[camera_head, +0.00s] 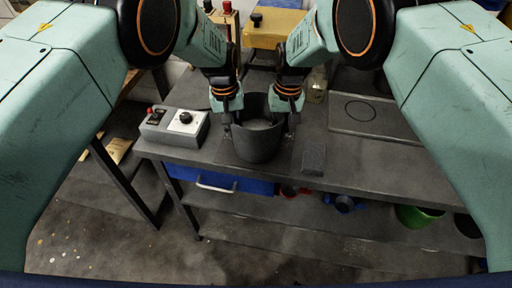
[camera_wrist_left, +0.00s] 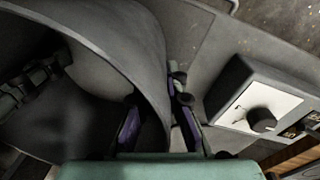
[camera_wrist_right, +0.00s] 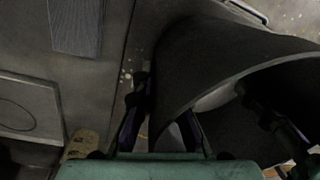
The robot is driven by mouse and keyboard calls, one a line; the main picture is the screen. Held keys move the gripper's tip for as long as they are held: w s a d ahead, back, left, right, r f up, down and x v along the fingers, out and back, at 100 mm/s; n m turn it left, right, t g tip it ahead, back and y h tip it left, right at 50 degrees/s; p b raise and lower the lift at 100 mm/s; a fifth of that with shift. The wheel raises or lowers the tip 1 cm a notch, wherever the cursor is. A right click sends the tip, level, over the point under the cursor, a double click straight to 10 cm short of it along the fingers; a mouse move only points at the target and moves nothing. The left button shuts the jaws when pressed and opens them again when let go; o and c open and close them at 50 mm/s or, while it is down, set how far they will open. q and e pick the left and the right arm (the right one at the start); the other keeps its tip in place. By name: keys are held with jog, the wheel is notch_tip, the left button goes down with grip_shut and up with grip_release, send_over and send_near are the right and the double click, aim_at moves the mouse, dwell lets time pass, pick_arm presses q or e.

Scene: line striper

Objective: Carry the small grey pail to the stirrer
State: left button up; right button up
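The grey pail (camera_head: 257,143) stands upright on the dark bench, with a lighter grey surface visible inside. In the head view my left gripper (camera_head: 228,127) is at its left rim and my right gripper (camera_head: 290,130) is at its right rim. In the left wrist view the pail wall (camera_wrist_left: 145,45) runs between the two fingers, one inside and one outside. The right wrist view shows the same at the wall (camera_wrist_right: 185,65). Both grippers look open around the wall; contact is not clear. I cannot tell for sure which thing is the stirrer.
A grey control box (camera_head: 174,126) with a knob and red button stands left of the pail. A grey block (camera_head: 314,158) lies right of it. A flat plate (camera_head: 400,122) with a circle outline lies farther right. A bottle (camera_head: 316,86) stands behind. A blue drawer (camera_head: 250,185) is below.

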pick_arm(q)
jog(key=shift+o, duration=1.4)
jog(key=shift+s, duration=0.3)
pick_arm(e)
jog(key=shift+o, duration=1.4)
jog(key=shift+r, duration=0.25)
jog(key=shift+w, duration=0.1)
pick_arm(q)
jog(key=shift+w+r, duration=0.1)
jog(key=shift+w, duration=0.05)
pick_arm(e)
jog(key=shift+d+f, duration=0.1)
pick_arm(q)
jog(key=shift+a+r, duration=0.1)
jog(key=shift+r, duration=0.3)
pick_arm(e)
jog(key=shift+w, duration=0.1)
pick_arm(q)
notch_tip(320, 180, up, 11)
jog(key=shift+s+a, duration=0.2)
jog(key=shift+a, duration=0.15)
pick_arm(e)
notch_tip(320, 180, up, 12)
jog(key=shift+d, duration=0.45)
